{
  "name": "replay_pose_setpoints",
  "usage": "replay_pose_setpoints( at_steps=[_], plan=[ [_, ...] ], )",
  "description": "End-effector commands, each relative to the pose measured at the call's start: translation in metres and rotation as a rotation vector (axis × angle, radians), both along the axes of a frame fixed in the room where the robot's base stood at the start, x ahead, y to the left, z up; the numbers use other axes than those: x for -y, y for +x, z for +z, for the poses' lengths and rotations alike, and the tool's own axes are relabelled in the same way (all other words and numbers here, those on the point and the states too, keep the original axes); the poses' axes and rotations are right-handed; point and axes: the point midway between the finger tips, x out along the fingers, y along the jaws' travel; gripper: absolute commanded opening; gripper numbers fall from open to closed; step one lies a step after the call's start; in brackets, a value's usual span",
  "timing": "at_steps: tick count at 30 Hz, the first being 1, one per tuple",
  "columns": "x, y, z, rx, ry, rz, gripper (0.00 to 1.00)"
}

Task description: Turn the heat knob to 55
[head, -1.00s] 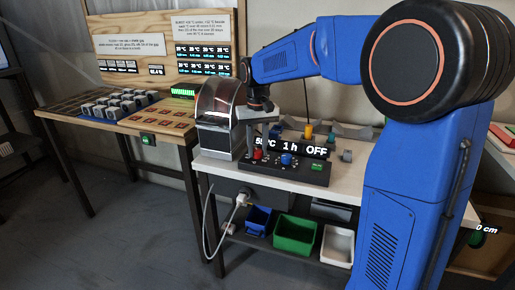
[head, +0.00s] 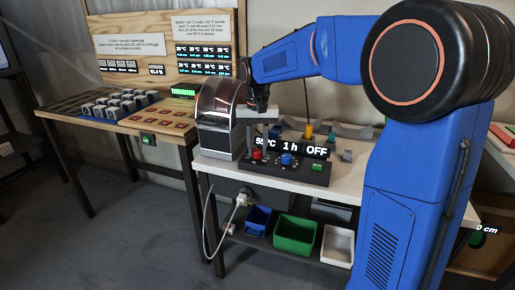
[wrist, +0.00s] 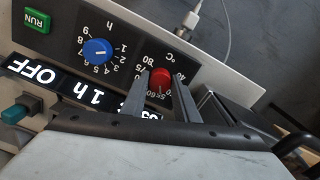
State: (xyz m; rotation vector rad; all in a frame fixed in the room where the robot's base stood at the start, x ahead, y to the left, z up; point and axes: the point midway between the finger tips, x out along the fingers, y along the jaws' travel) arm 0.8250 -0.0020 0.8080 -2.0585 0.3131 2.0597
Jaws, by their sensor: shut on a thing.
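The red heat knob (wrist: 159,83) sits on the dark control panel of the dryer, beside a printed °C scale. It also shows low on the panel in the head view (head: 257,155). My gripper (wrist: 161,78) has its two grey fingers on either side of the red knob and is shut on it. The knob's pointer is hard to make out.
A blue hour knob (wrist: 97,51) and a green RUN button (wrist: 38,20) sit on the same panel. The clear-lidded machine (head: 217,115) stands just left of my gripper. Bins (head: 295,234) stand on the shelf below. A wooden bench (head: 110,122) holds several grey blocks.

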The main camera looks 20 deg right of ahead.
Motion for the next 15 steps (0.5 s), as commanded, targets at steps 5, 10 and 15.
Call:
replay_pose_setpoints(
  at_steps=[5, 10, 15],
  plan=[
    [0.0001, 0.0006, 0.0008, 0.002, 0.0, 0.0, 0.46],
    [0.0, 0.0004, 0.0005, 0.001, 0.001, 0.0, 0.46],
    [0.0, 0.0003, 0.0061, 0.001, 0.0, 0.0, 0.46]
  ],
)
